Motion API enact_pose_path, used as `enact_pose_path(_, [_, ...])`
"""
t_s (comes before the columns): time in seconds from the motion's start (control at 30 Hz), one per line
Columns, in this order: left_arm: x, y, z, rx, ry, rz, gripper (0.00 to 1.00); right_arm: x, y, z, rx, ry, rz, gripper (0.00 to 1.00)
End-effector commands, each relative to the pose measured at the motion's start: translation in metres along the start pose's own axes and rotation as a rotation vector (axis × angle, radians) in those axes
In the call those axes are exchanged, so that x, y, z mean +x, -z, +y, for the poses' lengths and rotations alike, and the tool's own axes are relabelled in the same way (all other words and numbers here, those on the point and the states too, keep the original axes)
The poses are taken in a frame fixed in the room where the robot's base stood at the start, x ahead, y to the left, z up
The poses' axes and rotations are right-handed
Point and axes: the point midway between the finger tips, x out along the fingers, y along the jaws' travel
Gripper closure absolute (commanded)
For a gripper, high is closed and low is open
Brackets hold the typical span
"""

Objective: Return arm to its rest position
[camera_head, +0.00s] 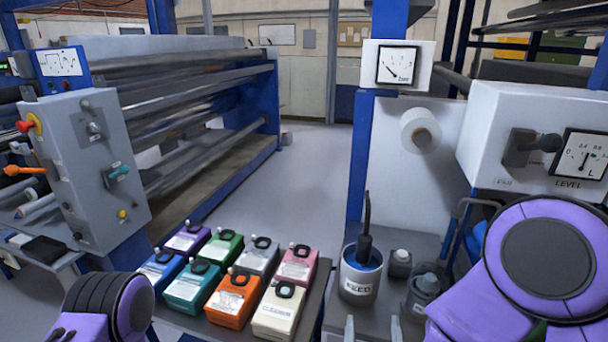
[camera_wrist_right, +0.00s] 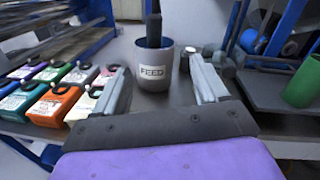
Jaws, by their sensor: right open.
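My right arm (camera_head: 545,265) is purple with a dark round joint and stands at the right of the head view. The two fingertips of my right gripper (camera_head: 372,329) show at the bottom edge, apart and with nothing between them. In the right wrist view the grey fingers are spread, with the pot marked FEED beyond them; it is apart from them in the head view too. My left arm (camera_head: 105,305) shows only in part at the bottom left; its gripper is out of the picture.
The FEED pot (camera_head: 360,285) holds a dark upright handle (camera_head: 366,225). Several coloured containers, one marked CLEANER (camera_head: 284,312), stand left of it. Small lidded jars (camera_head: 400,263) stand to its right. A green cylinder (camera_wrist_right: 303,82) stands at the wrist view's right. A roller machine (camera_head: 200,100) fills the left.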

Motion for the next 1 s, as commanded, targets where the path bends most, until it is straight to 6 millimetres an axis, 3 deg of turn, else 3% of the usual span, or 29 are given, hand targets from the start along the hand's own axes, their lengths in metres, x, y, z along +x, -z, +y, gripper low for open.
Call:
enact_pose_path(0.27, [0.000,0.000,0.000,0.000,-0.001,0.001,0.35,0.002,0.012,0.017,-0.440,-0.116,0.025,0.27])
enact_pose_path(0.37, [0.000,0.000,0.000,0.000,0.000,0.000,0.35,0.005,0.025,0.021,-0.687,-0.179,0.035,0.27])
enact_pose_path(0.47, [0.001,0.000,0.000,0.000,0.000,0.000,0.35,0.007,0.051,0.021,-1.002,-0.270,0.063,0.27])
enact_pose_path(0.57, [0.001,0.000,0.000,0.000,0.000,0.000,0.35,0.003,0.099,0.013,-1.403,-0.429,0.104,0.27])
enact_pose_path(0.67, [0.002,-0.001,0.000,0.000,0.000,0.000,0.35,-0.019,0.176,-0.014,-1.883,-0.733,0.153,0.27])
enact_pose_path(0.73, [0.002,-0.001,0.000,0.000,0.000,0.000,0.35,-0.046,0.229,-0.041,-2.124,-0.988,0.170,0.27])
enact_pose_path(0.8, [0.002,-0.001,0.000,0.000,0.000,0.000,0.35,-0.079,0.271,-0.072,-2.259,-1.226,0.191,0.27])
enact_pose_path(0.9, [0.003,-0.001,0.000,0.000,0.000,0.000,0.35,-0.122,0.313,-0.114,-2.300,-1.458,0.276,0.27])
enact_pose_path(1.0, [0.003,-0.001,0.001,0.000,0.000,0.000,0.35,-0.152,0.334,-0.143,-2.287,-1.556,0.371,0.27])
